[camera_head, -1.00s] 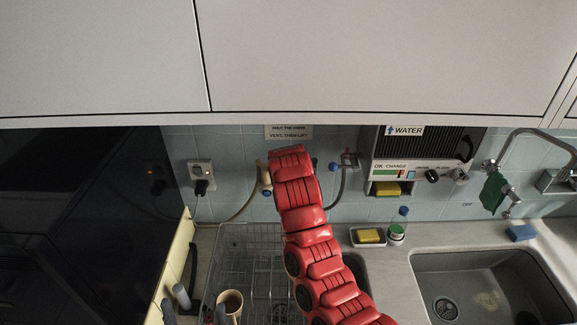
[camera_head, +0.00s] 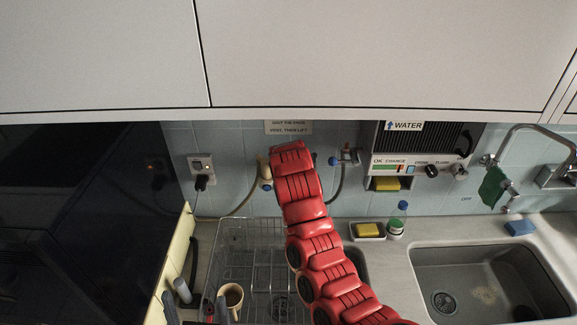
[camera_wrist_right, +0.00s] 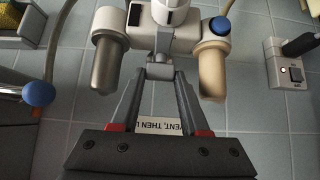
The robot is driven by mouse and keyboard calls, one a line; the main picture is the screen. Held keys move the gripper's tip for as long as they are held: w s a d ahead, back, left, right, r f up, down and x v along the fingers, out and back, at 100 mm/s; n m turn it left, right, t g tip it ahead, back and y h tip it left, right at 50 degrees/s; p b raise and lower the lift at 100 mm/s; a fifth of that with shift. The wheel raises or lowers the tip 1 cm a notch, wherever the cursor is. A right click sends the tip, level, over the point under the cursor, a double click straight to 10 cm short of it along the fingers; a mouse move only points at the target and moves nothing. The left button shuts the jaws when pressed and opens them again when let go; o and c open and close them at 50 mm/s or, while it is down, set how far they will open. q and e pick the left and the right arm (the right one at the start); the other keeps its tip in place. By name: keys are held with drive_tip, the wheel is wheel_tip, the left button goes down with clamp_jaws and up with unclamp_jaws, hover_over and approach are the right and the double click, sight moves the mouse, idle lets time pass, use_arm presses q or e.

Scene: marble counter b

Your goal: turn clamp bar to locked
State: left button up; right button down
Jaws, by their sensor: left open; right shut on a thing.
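In the right wrist view, the clamp bar (camera_wrist_right: 160,71) is a small grey piece between a grey cylinder (camera_wrist_right: 107,65) and a beige cylinder (camera_wrist_right: 213,72) on a pale fitting. My right gripper (camera_wrist_right: 161,79) is shut on it, one finger on each side. How far the bar is turned is hard to tell. In the head view my red right arm covers the bar and the right gripper; only a beige part (camera_head: 265,170) of the fitting shows beside it. My left gripper (camera_head: 196,308) is at the bottom left, fingers apart, empty, near a mug.
A wire rack (camera_head: 245,235) with the mug (camera_head: 231,296) stands below the arm. A socket with a black plug (camera_head: 201,172) is left of the fitting. A water unit (camera_head: 420,150), bottle (camera_head: 397,222), sponge (camera_head: 369,230) and sink (camera_head: 480,285) are to the right. Cupboards overhang above.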

drive_tip(key=shift+f+n+b, duration=0.15)
drive_tip(key=shift+n+b, duration=0.15)
drive_tip(key=shift+b, duration=0.35)
drive_tip(key=n+y+b, duration=0.1)
drive_tip(key=n+b, duration=0.1)
drive_tip(key=b, duration=0.1)
drive_tip(key=n+y+b, duration=0.2)
drive_tip(key=b, duration=0.1)
drive_tip(key=shift+w+d+f+g+y, duration=0.1)
drive_tip(key=shift+d+g+y, duration=0.2)
drive_tip(key=shift+d+g, duration=0.1)
drive_tip(key=shift+n+y+b, duration=0.4)
drive_tip(key=shift+n+b, duration=0.2)
drive_tip(key=shift+b, duration=0.2)
drive_tip(key=shift+r+n+g+y+b, duration=0.2)
drive_tip(key=shift+n+g+y+b, duration=0.3)
drive_tip(key=shift+n, duration=0.3)
drive_tip(key=shift+c, duration=2)
unclamp_jaws()
drive_tip(key=shift+r, duration=0.1)
